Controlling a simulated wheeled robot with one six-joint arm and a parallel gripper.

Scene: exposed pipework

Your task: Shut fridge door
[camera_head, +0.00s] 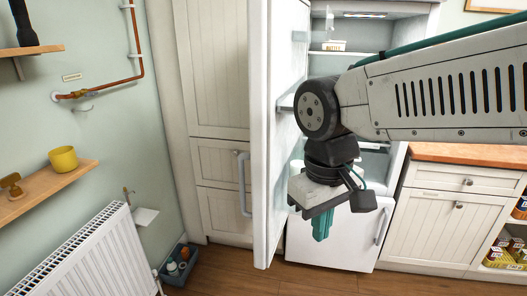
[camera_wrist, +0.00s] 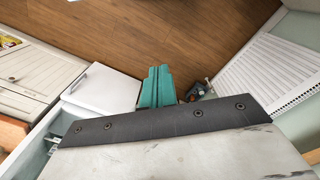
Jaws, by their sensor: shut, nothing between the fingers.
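The white fridge door (camera_head: 261,130) stands open, seen nearly edge-on in the head view, with a grey handle (camera_head: 243,185) on its left, outer side. The fridge interior (camera_head: 345,30) shows at the upper right, partly hidden by my arm. My gripper (camera_head: 321,224) has teal fingers, points down and is shut and empty. It is just right of the door, on its inner side; I cannot tell if it touches. The shut fingers show in the wrist view (camera_wrist: 157,87).
A closed white lower compartment (camera_head: 325,241) is below the fridge opening. A cabinet (camera_head: 425,225) stands right, a tall cupboard (camera_head: 215,75) left. A radiator (camera_head: 80,250) and blue box (camera_head: 180,267) are at left. The wooden floor (camera_wrist: 140,30) is clear in the middle.

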